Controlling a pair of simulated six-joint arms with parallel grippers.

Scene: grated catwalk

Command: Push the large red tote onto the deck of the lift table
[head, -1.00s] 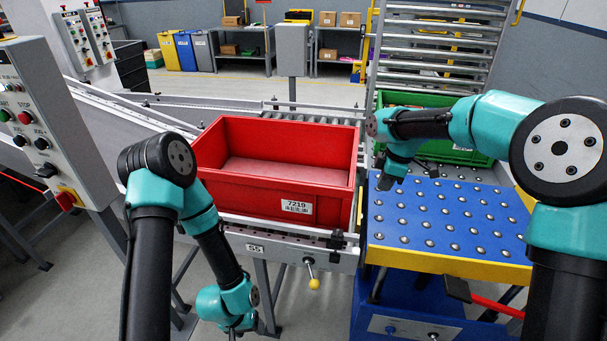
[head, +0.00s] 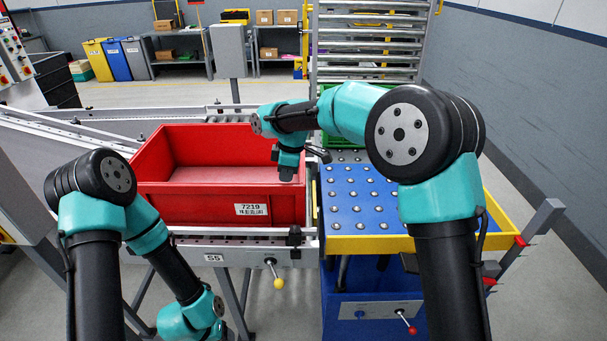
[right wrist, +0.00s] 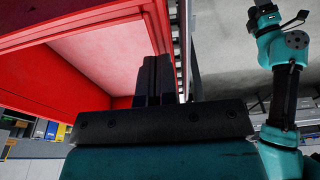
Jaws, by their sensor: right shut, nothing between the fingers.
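The large red tote (head: 215,205), labelled 7219, stands upright on the roller conveyor, left of the lift table. The lift table's blue deck (head: 345,213) has metal balls and a yellow edge; no tote is on the visible part. My right gripper (head: 287,175) is shut and empty, at the tote's right end, pointing down. In the right wrist view its fingers (right wrist: 153,80) show against the tote's pale red inside (right wrist: 105,60), close to a wall; I cannot tell whether they touch. My left arm hangs low at the front left, its gripper below the picture.
A green tote (head: 328,112) is behind the deck, partly hidden by my right arm. A yellow-knobbed lever (head: 278,282) hangs at the conveyor's front right. A rack of metal rollers (head: 367,45) stands behind.

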